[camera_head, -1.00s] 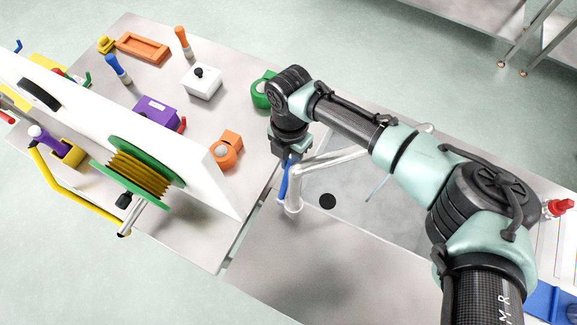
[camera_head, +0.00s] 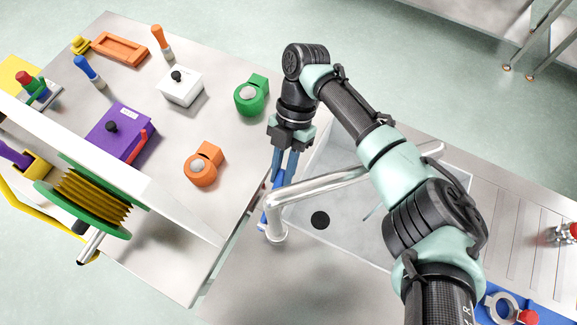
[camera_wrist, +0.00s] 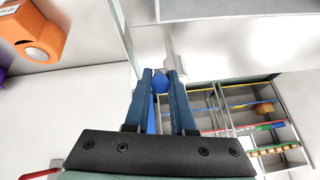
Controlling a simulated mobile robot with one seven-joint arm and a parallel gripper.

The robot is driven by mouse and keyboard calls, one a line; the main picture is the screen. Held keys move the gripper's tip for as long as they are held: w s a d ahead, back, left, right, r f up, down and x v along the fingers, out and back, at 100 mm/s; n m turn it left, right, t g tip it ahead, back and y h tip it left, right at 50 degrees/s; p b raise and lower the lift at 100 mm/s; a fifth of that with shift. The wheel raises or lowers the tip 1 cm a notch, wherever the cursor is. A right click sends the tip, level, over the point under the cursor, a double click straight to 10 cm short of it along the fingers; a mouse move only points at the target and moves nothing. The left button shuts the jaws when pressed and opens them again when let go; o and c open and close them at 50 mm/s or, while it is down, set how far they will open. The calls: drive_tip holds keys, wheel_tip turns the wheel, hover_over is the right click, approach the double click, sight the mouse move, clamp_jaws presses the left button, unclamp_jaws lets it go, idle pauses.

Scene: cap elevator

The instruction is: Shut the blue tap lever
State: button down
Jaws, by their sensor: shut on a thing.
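The silver tap (camera_head: 310,188) stands at the edge of the sink, its spout reaching right over the basin. Its blue lever (camera_head: 264,216) is at the left side of the tap's base, partly hidden by the tap and my gripper. My gripper (camera_head: 277,182) points down at the tap with its blue fingers close together. In the wrist view my gripper (camera_wrist: 161,74) has the blue lever (camera_wrist: 161,84) between its fingertips, and it is shut on it. The lever's exact angle is hard to tell.
The sink basin (camera_head: 345,240) with a dark drain lies right of the tap. On the left table are an orange holder (camera_head: 203,165), a green holder (camera_head: 251,95) and a purple box (camera_head: 120,135). A gap separates the table from the sink counter.

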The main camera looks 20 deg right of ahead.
drive_tip(key=shift+d, duration=0.1)
drive_tip(key=c, duration=0.8)
unclamp_jaws()
drive_tip(key=shift+o, duration=0.2)
drive_tip(key=b+v, duration=0.3)
drive_tip(key=v, duration=1)
